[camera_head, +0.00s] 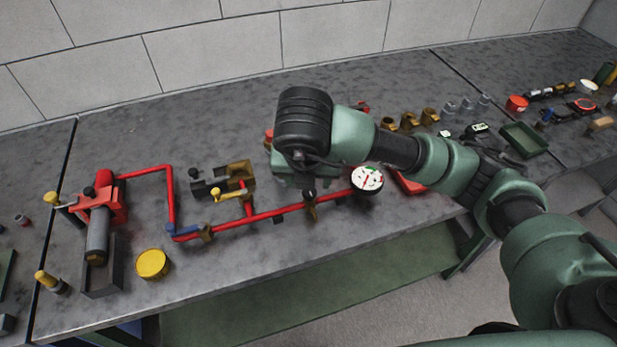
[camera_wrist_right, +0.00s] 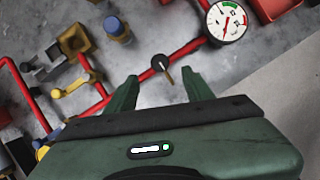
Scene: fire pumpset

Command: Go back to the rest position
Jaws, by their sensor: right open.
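My right arm comes in from the right in the head view and reaches over the middle of the bench. Its gripper shows in the right wrist view (camera_wrist_right: 158,90), with two green fingers apart and nothing between them that I can see held. A dark valve with a brass lever (camera_wrist_right: 162,66) on the red pipe lies just beyond the fingertips. The same valve (camera_head: 309,198) shows in the head view below my wrist. My right gripper's fingers are hidden behind the wrist in the head view. My left gripper is in neither view.
A red pipe (camera_head: 265,216) runs along the bench (camera_head: 330,255) to a round white gauge (camera_head: 367,179). A red pump (camera_head: 103,205) stands at the left, near a yellow can (camera_head: 152,263). A green tray (camera_head: 525,138) and small parts lie at the right. The bench's front edge is mostly clear.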

